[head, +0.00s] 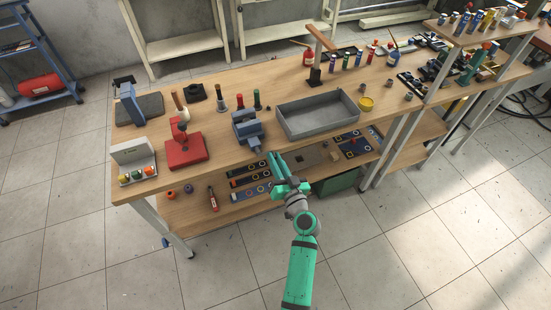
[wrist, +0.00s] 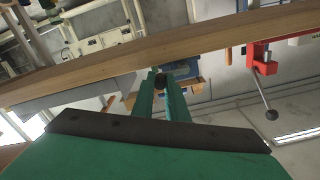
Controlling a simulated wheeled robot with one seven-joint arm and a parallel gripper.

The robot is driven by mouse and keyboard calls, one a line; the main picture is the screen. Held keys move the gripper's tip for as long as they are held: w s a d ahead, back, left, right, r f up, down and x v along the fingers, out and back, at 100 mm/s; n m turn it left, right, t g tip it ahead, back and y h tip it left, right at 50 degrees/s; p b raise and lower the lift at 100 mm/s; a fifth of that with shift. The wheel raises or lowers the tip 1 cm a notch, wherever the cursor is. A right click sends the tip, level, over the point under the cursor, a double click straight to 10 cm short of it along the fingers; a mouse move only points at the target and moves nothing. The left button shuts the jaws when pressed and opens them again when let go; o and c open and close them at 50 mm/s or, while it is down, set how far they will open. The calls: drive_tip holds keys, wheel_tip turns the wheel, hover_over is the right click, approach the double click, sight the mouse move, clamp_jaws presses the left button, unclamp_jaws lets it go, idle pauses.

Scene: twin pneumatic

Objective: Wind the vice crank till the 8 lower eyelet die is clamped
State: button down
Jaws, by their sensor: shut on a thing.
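The blue-grey vice (head: 248,128) stands at the front edge of the workbench, left of the grey tray. My green gripper (head: 276,162) is in front of the bench edge, just below and right of the vice. In the wrist view my gripper (wrist: 160,82) is shut on a small dark end piece, which looks like the handle of the vice crank (wrist: 161,80). Part of the blue vice (wrist: 191,72) shows behind the fingers. The rest of the crank is hidden by the fingers. I cannot make out the 8 lower eyelet die or whether the jaws touch it.
A red press (head: 184,147) stands left of the vice; its ball-ended lever (wrist: 271,114) shows in the wrist view. The grey tray (head: 318,115) is to the right. The lower shelf (head: 225,203) with tools and dies lies below my gripper. Floor in front is clear.

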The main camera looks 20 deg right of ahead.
drive_tip(key=shift+a+f+m, duration=0.25)
drive_tip(key=shift+f+m, duration=0.35)
drive_tip(key=shift+m, duration=1.15)
drive_tip(key=shift+a+f+m, duration=0.25)
drive_tip(key=shift+f+m, duration=0.35)
drive_tip(key=shift+m, duration=1.2)
drive_tip(key=shift+a+f+m, duration=0.25)
drive_tip(key=shift+f+m, duration=0.35)
drive_tip(key=shift+m, duration=1.15)
drive_tip(key=c, duration=1.7)
unclamp_jaws()
drive_tip(key=shift+c, duration=0.2)
drive_tip(key=shift+a, duration=0.15)
drive_tip(key=shift+s, duration=0.15)
